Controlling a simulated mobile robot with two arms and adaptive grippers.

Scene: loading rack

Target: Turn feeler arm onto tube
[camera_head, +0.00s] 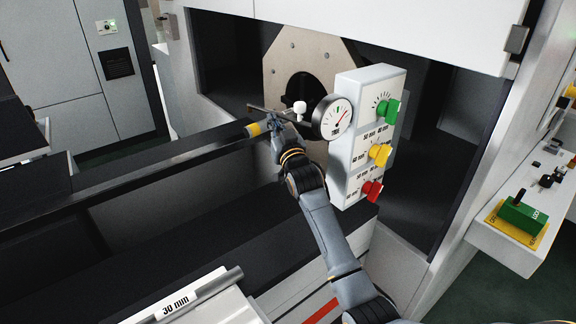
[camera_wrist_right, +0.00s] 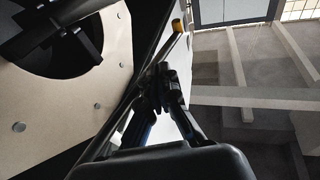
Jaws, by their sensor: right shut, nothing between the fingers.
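The dial gauge (camera_head: 332,118) stands beside the grey switch panel, with a white knob (camera_head: 300,107) near it. A thin bar, which looks like the feeler arm, runs left from the gauge. A yellow piece (camera_head: 254,129) shows just left of my right gripper (camera_head: 273,122). In the right wrist view a thin rod with a yellow tip (camera_wrist_right: 178,26) runs diagonally beside my right gripper (camera_wrist_right: 160,80), whose fingers are closed together. I cannot tell whether they touch the rod. A long dark bar (camera_head: 130,178), perhaps the tube, ends near the yellow piece. My left gripper is out of view.
The panel (camera_head: 347,145) carries a green knob (camera_head: 388,110), a yellow knob (camera_head: 380,153) and a red knob (camera_head: 371,190). Behind it is a beige plate (camera_head: 312,50) with a dark round opening. A 30 mm label (camera_head: 175,305) sits at front left.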

